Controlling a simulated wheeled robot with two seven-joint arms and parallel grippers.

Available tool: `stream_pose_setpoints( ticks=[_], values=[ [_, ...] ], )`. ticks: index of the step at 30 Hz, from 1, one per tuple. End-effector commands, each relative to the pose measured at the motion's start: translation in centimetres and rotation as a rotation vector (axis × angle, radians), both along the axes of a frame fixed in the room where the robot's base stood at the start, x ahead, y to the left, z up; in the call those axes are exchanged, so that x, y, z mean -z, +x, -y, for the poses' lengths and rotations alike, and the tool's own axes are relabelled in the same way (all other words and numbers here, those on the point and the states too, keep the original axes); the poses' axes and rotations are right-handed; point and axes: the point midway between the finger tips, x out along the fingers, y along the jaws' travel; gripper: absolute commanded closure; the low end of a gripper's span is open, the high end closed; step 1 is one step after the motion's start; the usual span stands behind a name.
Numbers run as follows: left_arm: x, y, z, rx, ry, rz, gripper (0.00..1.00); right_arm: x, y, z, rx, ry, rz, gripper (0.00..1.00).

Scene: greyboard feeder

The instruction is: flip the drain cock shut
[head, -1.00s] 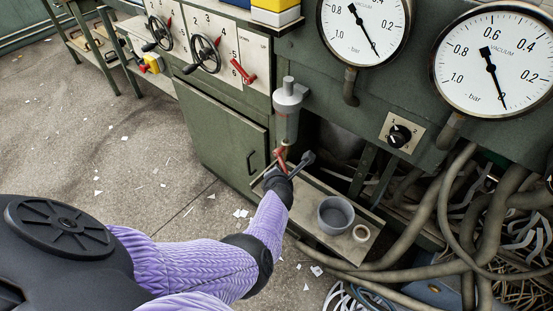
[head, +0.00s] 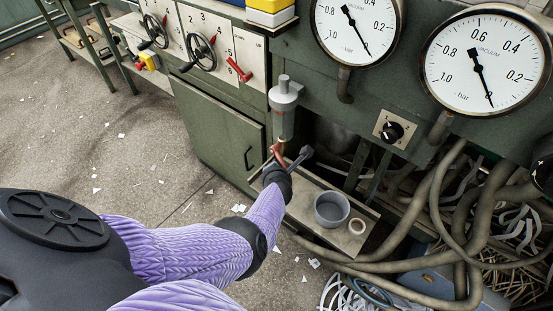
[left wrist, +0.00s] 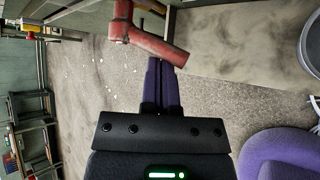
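The red drain cock (head: 278,152) hangs below the grey cylindrical bowl unit (head: 284,108) on the green cabinet front. In the left wrist view its lever (left wrist: 150,44) slants down to the right from a vertical red stem. My left gripper (head: 302,154) is at the cock, just right of the lever in the head view. In the left wrist view its fingers (left wrist: 163,68) lie side by side, seemingly shut, with the lever crossing in front of their tips. I cannot tell whether they touch it. My right gripper is in neither view.
A grey cup (head: 331,209) and a small pale ring (head: 357,226) stand on the shelf (head: 345,240) below. Thick hoses (head: 435,215) crowd the right. A red lever (head: 239,70) and handwheels (head: 201,53) sit on the panel. Paper scraps litter the open floor at left.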

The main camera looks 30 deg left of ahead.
Motion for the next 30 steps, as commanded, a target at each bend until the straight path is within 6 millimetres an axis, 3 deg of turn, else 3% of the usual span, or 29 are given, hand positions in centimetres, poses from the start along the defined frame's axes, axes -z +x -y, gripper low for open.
stream_pose_setpoints(
  ticks=[13, 30],
  values=[
    [-0.1, 0.0, 0.0, 0.0, -0.001, 0.001, 1.0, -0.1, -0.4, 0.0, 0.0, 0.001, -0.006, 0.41],
    [-0.1, 0.0, 0.0, 0.0, -0.001, 0.001, 1.0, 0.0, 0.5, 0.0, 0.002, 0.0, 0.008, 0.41]
  ],
)
